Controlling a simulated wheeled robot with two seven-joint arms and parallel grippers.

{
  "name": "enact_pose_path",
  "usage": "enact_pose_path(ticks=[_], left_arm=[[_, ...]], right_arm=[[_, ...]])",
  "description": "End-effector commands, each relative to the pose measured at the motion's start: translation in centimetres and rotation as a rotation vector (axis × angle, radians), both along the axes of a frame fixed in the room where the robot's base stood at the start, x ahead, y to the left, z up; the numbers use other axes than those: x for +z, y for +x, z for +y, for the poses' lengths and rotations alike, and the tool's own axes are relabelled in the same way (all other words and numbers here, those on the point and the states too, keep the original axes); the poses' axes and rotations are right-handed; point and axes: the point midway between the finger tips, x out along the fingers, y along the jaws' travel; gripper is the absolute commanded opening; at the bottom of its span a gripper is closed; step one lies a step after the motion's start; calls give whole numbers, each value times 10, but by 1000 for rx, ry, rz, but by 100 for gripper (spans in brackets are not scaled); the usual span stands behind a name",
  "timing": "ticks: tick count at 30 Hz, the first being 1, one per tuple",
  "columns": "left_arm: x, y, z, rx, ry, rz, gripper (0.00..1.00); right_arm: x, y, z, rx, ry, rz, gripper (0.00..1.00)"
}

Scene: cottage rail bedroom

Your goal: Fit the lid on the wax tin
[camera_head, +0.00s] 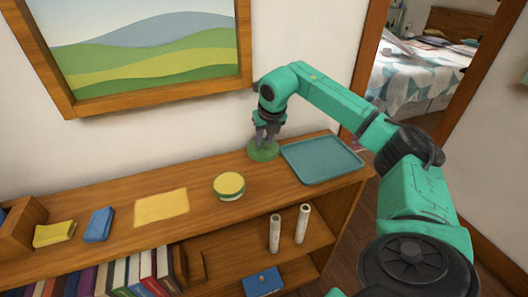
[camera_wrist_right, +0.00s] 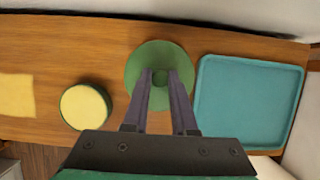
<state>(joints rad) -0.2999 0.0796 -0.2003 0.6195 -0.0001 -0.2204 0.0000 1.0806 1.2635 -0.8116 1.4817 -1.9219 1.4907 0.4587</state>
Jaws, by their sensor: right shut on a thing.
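The wax tin (camera_head: 229,187) is a round green tin with a pale band and yellow wax showing in its open top. It stands upright on the shelf top, and it also shows in the right wrist view (camera_wrist_right: 86,107). The lid (camera_head: 263,152) is a flat green disc with a small knob, to the right of the tin; it also shows in the right wrist view (camera_wrist_right: 147,62). My right gripper (camera_head: 266,138) is shut on the lid's knob, its two fingers (camera_wrist_right: 159,84) on either side. The lid is at or just above the shelf top; I cannot tell which. My left gripper is not in view.
A teal tray (camera_head: 322,158) lies close to the right of the lid. A yellow cloth (camera_head: 161,206) lies left of the tin, with blue (camera_head: 98,224) and yellow (camera_head: 54,234) items farther left. A framed picture (camera_head: 150,99) hangs on the wall behind.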

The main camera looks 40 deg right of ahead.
Motion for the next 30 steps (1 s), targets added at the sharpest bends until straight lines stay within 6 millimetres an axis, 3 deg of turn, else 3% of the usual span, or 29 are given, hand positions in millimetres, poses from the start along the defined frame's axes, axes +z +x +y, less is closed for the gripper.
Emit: enact_pose_path(ticks=[6,9,14,17,19,23,27,30], left_arm=[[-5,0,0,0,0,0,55],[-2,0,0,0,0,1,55],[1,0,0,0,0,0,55],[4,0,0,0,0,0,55],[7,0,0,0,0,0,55],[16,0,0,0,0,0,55],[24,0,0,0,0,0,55],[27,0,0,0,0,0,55]], right_arm=[[86,1,2,2,4,-10,0],[119,1,1,1,3,-7,0],[147,0,1,4,1,-2,0],[144,3,11,57,-7,9,0],[131,5,26,142,-17,20,0],[94,5,69,383,-27,34,0],[59,-8,113,627,-16,23,0],[44,-18,132,734,-4,10,0]])
